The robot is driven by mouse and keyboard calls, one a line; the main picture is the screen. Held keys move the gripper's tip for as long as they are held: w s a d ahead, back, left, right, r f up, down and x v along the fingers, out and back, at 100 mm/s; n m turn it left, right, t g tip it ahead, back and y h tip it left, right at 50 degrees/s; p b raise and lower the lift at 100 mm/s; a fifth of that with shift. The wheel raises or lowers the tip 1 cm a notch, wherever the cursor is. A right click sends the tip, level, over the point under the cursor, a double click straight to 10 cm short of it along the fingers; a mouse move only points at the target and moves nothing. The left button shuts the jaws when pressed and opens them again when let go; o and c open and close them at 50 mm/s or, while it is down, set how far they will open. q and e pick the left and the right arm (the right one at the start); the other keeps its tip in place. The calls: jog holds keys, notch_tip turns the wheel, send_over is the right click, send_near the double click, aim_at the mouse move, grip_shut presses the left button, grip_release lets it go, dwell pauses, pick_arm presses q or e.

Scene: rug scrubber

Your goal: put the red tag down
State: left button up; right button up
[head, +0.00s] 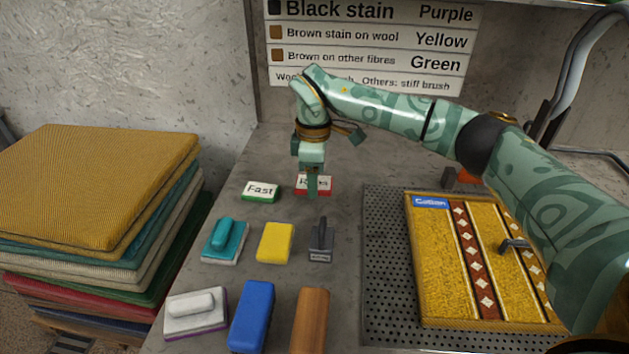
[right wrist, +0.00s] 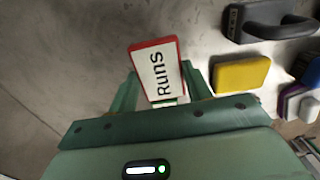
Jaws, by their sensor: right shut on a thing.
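The red tag (head: 326,184) has a white face reading "Runs" and a red edge. It is between the fingers of my right gripper (head: 312,186), which points down and is shut on it. In the right wrist view the tag (right wrist: 158,70) sits between the two green fingers with its lettering clear. In the head view the fingers cover the middle of its word. It is at or just above the grey table, right of the green "Fast" tag (head: 261,190); I cannot tell whether it touches the table. My left gripper is not in view.
Nearer stand a teal brush (head: 224,240), a yellow sponge (head: 275,242), a dark grey-handled tool (head: 321,242), a white-handled brush (head: 195,312), a blue block (head: 252,315) and a wooden block (head: 310,320). A yellow rug (head: 435,270) lies on a perforated tray (head: 385,260) at right.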

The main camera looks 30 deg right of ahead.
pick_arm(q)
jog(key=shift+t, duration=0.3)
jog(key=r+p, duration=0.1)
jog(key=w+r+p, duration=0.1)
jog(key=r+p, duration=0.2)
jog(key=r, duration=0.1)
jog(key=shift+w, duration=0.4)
pick_arm(e)
jog(key=s+a+r, duration=0.2)
jog(key=s+r, duration=0.6)
jog(key=s, duration=0.4)
jog(key=shift+s+a+r, duration=0.3)
jog(key=shift+a, duration=0.05)
